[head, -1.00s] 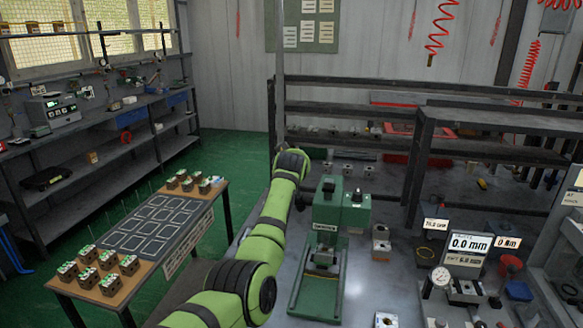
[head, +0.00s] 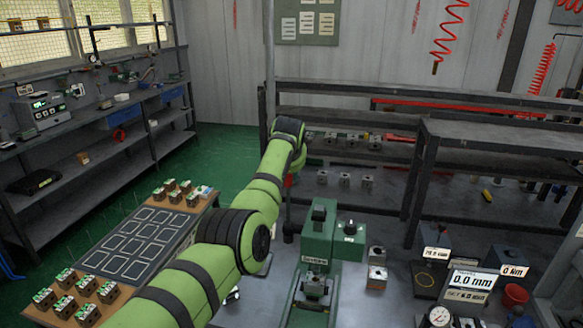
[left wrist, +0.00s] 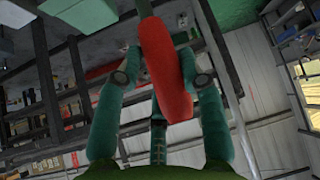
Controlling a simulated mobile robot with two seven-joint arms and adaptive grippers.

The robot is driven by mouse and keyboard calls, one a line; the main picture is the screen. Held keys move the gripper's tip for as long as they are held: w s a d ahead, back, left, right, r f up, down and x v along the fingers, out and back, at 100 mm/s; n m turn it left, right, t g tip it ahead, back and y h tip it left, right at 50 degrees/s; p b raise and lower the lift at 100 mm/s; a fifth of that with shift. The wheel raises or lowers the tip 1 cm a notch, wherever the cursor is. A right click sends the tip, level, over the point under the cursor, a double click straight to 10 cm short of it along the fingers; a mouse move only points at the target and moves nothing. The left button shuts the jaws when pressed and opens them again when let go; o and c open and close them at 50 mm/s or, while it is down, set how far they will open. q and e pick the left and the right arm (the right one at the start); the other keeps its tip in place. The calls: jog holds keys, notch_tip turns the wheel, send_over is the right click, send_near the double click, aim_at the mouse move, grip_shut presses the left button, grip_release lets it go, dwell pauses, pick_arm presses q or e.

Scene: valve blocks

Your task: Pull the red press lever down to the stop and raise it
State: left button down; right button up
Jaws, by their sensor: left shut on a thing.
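The green press (head: 318,245) stands on the bench right of my left arm in the head view. The red lever handle (left wrist: 168,75) fills the middle of the left wrist view, slightly tilted. My left gripper (left wrist: 161,75) is shut on it, one finger on each side. In the head view the arm hides most of the gripper and lever. A small red patch shows just under the wrist, left of the press. My right gripper is in neither view.
A side table (head: 110,290) with valve blocks (head: 58,292) at both ends and a dark marked mat (head: 140,243) lies left of the arm. Blocks (head: 376,275), a dial gauge (head: 440,316) and displays (head: 472,281) stand right of the press. Dark shelves (head: 350,140) stand behind.

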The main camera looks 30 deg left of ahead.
pick_arm(q)
jog(key=shift+a+r, duration=0.1)
jog(key=shift+a, duration=0.05)
jog(key=c, duration=0.9)
grip_release()
jog(key=shift+o, duration=0.8)
jog(key=shift+w+f, duration=0.2)
jog(key=shift+s+r, duration=0.1)
jog(key=shift+v, duration=0.8)
jog(key=v, duration=1)
jog(key=shift+s, duration=0.1)
